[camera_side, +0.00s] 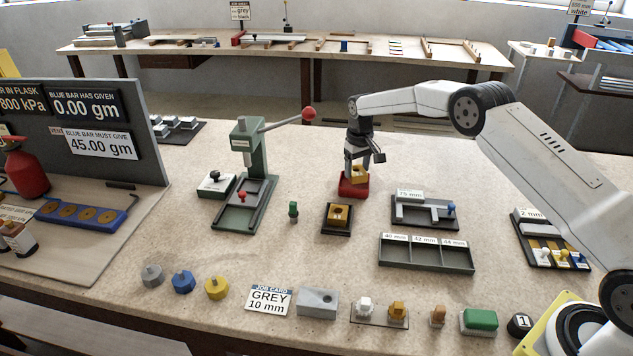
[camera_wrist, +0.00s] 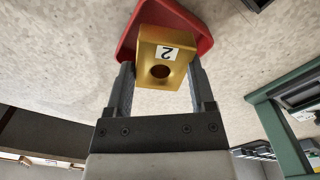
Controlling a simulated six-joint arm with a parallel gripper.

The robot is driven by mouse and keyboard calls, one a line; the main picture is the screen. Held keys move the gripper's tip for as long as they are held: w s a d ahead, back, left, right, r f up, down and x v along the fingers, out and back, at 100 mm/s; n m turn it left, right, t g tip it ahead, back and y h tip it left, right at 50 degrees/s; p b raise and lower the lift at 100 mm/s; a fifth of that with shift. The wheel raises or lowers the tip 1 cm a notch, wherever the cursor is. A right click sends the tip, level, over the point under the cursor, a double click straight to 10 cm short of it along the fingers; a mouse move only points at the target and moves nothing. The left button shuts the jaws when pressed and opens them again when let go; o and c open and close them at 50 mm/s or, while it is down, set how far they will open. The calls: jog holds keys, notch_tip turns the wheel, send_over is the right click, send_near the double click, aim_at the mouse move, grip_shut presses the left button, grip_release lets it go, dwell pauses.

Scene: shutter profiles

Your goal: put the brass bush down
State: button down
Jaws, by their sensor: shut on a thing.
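My gripper (camera_side: 357,163) is shut on a brass bush (camera_side: 359,177), a square brass block. In the wrist view the brass bush (camera_wrist: 148,50) shows a round hole and a label with a 2, between my two fingers (camera_wrist: 160,82). A red holder (camera_side: 353,190) is directly below and behind it. The red holder (camera_wrist: 195,32) also shows beyond the block in the wrist view. I cannot tell whether the bush touches the red holder. Another brass block (camera_side: 339,214) with a hole sits on a dark base in front of the red holder.
A green press (camera_side: 248,150) with a red-knobbed lever stands left of my gripper. A small green peg (camera_side: 293,211) stands between them. A gauge tray (camera_side: 424,222) and a three-compartment tray (camera_side: 427,264) lie to the right. Several small parts line the front.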

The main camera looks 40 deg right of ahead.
aim_at(355, 178)
jog(key=shift+w+f, duration=0.35)
jog(key=shift+f, duration=1.55)
jog(key=shift+f, duration=0.15)
jog(key=shift+c, duration=1)
grip_release()
notch_tip(355, 178, up, 12)
jog(key=shift+s, duration=0.1)
